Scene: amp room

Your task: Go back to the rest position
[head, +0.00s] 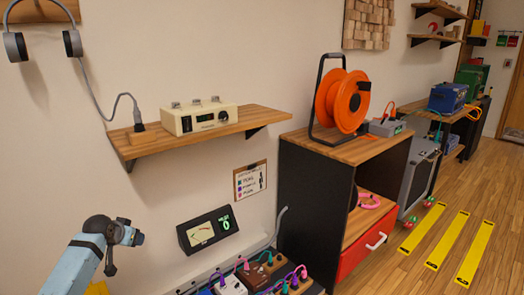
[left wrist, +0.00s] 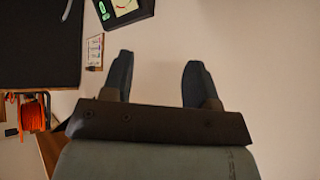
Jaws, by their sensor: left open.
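My left gripper (left wrist: 158,80) shows in the left wrist view with its two dark fingers spread apart. Nothing is between them, and plain wall lies beyond. In the head view my light-blue left arm comes in at the lower left, in front of the wall; its fingers are not clearly seen there. My right gripper is in neither view.
A wall shelf (head: 200,136) holds a cream amplifier box (head: 200,118). Below are a meter (head: 207,230) and several pedals (head: 230,285). A black cabinet (head: 300,215) carries an orange cable reel (head: 342,100). Floor with yellow strips (head: 447,240) is open at right.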

